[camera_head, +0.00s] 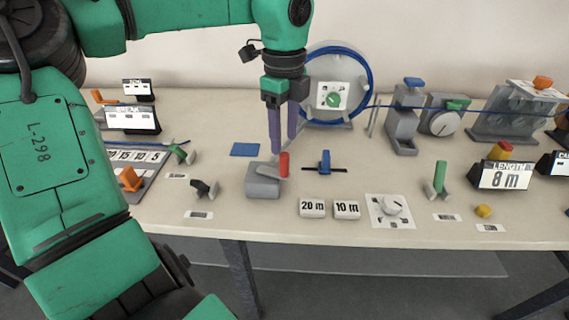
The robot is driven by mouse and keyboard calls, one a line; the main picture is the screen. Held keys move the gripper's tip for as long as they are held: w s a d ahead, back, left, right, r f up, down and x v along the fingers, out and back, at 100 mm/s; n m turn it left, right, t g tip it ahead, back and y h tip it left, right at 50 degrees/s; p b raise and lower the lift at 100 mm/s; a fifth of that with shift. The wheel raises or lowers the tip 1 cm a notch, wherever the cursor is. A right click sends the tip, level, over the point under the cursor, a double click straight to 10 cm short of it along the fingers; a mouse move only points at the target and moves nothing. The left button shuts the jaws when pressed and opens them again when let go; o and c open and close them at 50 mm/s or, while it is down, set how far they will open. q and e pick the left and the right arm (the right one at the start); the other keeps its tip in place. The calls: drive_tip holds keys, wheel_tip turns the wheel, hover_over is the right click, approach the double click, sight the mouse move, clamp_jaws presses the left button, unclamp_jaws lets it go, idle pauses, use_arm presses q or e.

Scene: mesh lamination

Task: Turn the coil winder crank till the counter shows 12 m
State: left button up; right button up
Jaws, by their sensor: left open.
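The crank (266,183) is a grey block with a lever and an upright red handle (284,163), near the front middle of the table. The coil winder (334,88) is a round grey disc with blue cable around it, standing at the back. The counter (504,175) at the right has a sign reading LENGTH and 8 m. My left gripper (284,143) points down with its two purple fingers apart, just above and behind the red handle. I cannot tell whether a finger touches the handle. My right gripper is not in view.
Blocks marked 20 m (312,208) and 10 m (346,209), a white dial (391,208) and a blue slider (325,162) stand near the crank. A green lever (436,180) is farther right. The blue cable (440,107) runs right through grey machines.

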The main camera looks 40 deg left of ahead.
sight(284, 163)
use_arm(q)
wheel_tip(284, 163, down, 8)
drive_tip(key=shift+r, duration=0.2)
clamp_jaws()
